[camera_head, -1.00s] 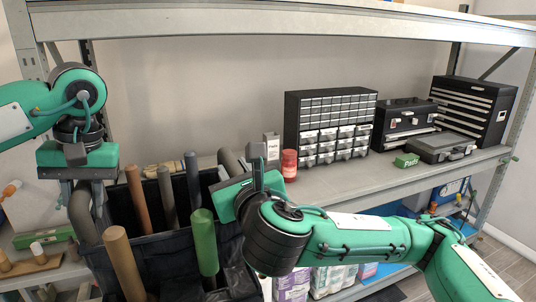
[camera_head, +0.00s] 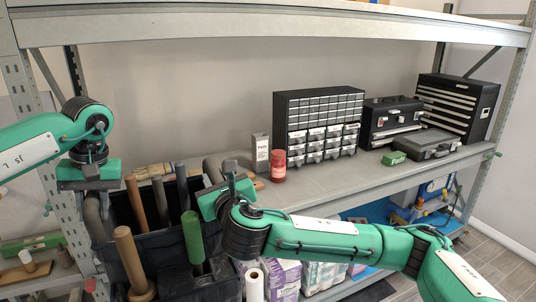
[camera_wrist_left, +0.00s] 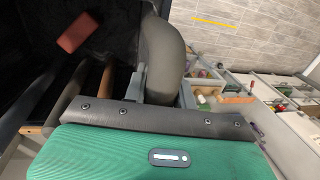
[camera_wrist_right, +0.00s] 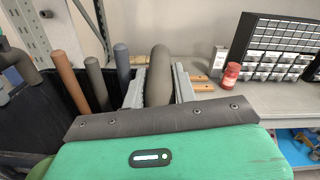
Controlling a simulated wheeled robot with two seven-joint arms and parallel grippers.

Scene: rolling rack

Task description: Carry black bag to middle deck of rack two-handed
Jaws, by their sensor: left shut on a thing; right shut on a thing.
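The black bag (camera_head: 172,246) is open-topped and upright, with wooden, grey and green tool handles sticking out. My left gripper (camera_head: 90,188) is shut on its left grey padded handle, which also shows in the left wrist view (camera_wrist_left: 165,60). My right gripper (camera_head: 225,178) is shut on the right handle, seen between the fingers in the right wrist view (camera_wrist_right: 159,75). The middle deck (camera_head: 335,187) of the rack is a grey shelf behind and right of the bag. The bag's underside is hidden, so I cannot tell whether it overlaps the deck.
On the deck stand a red jar (camera_head: 278,166), a grey box (camera_head: 261,153), a drawer cabinet (camera_head: 318,125), a black toolbox (camera_head: 391,121), a flat case (camera_head: 427,144) and a green box (camera_head: 394,158). Bare deck lies in front of the cabinet. The rack's left post (camera_head: 37,130) is near my left arm.

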